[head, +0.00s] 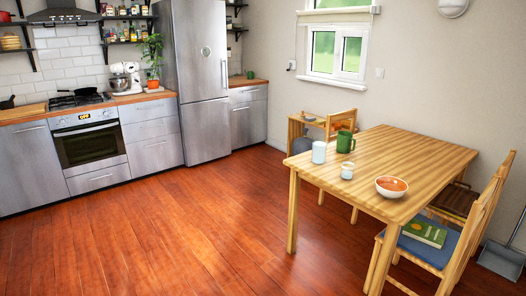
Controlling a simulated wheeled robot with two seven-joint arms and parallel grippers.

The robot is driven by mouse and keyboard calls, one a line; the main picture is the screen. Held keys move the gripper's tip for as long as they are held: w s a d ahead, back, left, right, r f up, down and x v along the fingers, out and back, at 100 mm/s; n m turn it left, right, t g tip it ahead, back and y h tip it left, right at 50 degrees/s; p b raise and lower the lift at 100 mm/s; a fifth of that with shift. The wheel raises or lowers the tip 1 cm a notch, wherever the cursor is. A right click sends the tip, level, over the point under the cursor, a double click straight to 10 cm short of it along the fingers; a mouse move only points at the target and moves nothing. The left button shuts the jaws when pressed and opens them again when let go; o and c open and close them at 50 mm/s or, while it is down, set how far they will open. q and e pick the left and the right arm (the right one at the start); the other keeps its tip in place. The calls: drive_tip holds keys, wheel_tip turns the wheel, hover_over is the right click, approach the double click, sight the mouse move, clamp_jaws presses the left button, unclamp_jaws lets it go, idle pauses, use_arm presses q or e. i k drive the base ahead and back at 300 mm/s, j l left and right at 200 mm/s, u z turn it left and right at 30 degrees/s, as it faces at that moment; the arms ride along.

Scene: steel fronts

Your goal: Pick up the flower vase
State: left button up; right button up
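I see no vase with flowers in it in the head view. A pale blue-white cylinder (319,153) stands upright near the left end of the wooden table (415,150); I cannot tell whether it is a vase or a cup. A leafy green plant (152,50) in an orange pot (153,85) stands on the counter left of the fridge. Neither of my grippers is in view.
A green mug (345,142), a small white cup (347,170) and a bowl (391,187) stand on the table. Chairs surround it; the nearest chair (455,245) holds a green book (425,233). A dustpan (501,260) stands right. The wooden floor (170,235) left is clear.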

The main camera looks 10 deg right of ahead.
sight(348, 159)
drive_tip(key=i+j+z, duration=0.1)
drive_tip(key=i+z, duration=0.2)
drive_tip(key=i, duration=0.25)
drive_tip(key=i+j+z, duration=0.3)
drive_tip(key=i, duration=0.25)
drive_tip(key=i+j+z, duration=0.3)
drive_tip(key=i, duration=0.2)
drive_tip(key=i+j+z, duration=0.3)
drive_tip(key=z, duration=0.15)
drive_tip(key=i+j+z, duration=0.3)
drive_tip(key=z, duration=0.15)
drive_tip(key=i+j+z, duration=0.15)
drive_tip(key=j+z, duration=0.25)
drive_tip(key=j, duration=0.2)
drive_tip(key=i+j+z, duration=0.1)
drive_tip(key=j, duration=0.25)
drive_tip(key=i+j+z, duration=0.15)
drive_tip(key=j, duration=0.15)
drive_tip(key=k, duration=0.05)
